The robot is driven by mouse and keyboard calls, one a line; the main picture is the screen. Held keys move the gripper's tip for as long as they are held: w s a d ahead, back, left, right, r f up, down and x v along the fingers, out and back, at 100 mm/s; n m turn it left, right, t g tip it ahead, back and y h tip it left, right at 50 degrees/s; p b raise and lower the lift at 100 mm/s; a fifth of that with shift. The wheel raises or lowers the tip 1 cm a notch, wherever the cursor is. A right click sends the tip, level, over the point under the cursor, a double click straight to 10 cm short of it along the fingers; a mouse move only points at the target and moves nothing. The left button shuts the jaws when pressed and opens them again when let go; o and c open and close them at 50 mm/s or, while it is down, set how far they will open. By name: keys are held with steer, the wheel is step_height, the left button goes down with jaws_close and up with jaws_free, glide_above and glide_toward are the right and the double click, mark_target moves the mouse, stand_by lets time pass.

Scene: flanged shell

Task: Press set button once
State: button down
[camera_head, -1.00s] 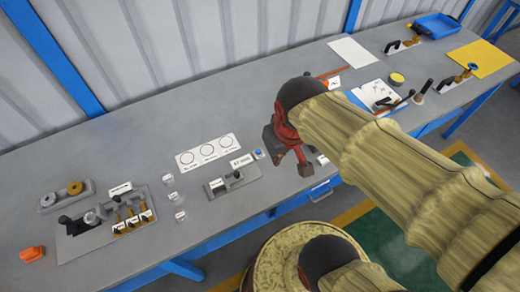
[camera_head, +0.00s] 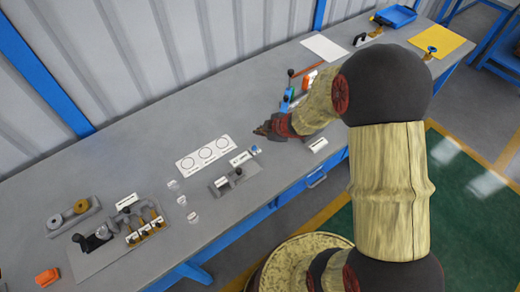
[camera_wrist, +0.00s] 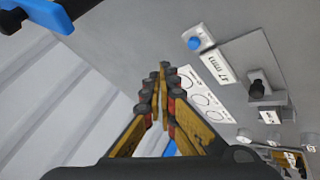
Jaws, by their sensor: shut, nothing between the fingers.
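A small blue button (camera_head: 256,149) sits on the bench beside a white label (camera_head: 240,158) at the edge of a grey plate. In the wrist view the blue button (camera_wrist: 194,43) stands on a small white base, up and right of the fingers. I cannot read a name on it. My gripper (camera_head: 262,131) is shut and empty, above the bench and just beyond the button in the head view. In the wrist view the fingertips (camera_wrist: 163,70) meet and point away from the camera; they look apart from the button.
A white card with three circles (camera_head: 203,153) and a grey plate with a black-knobbed device (camera_head: 228,182) lie close by. A fixture with levers (camera_head: 125,220) and an orange block (camera_head: 47,276) are at the left. The bench behind the card is clear.

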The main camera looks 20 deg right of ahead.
steer(key=shift+w+a+r+n+y, duration=0.15)
steer(key=shift+a+r+n+y, duration=0.25)
steer(key=shift+a, duration=0.4)
steer(key=shift+w+a+r+n+y, duration=0.1)
steer(key=shift+a+r+n+y, duration=0.1)
steer(key=shift+a+r+y, duration=0.45)
steer(key=shift+a+f+h, duration=0.15)
steer(key=shift+h, duration=0.1)
steer(key=b, duration=0.8)
glide_above(253, 149)
step_height(253, 149, down, 8)
steer(key=shift+r, duration=0.1)
steer(key=shift+f, duration=0.45)
steer(key=shift+f+b, duration=0.15)
steer(key=shift+b, duration=0.2)
steer(key=shift+f, duration=0.3)
steer(key=shift+f+b, duration=0.4)
steer(key=shift+f, duration=0.1)
steer(key=shift+r, duration=0.1)
stand_by(0.4)
steer(key=shift+r+p, duration=0.85)
steer(key=shift+p, duration=0.2)
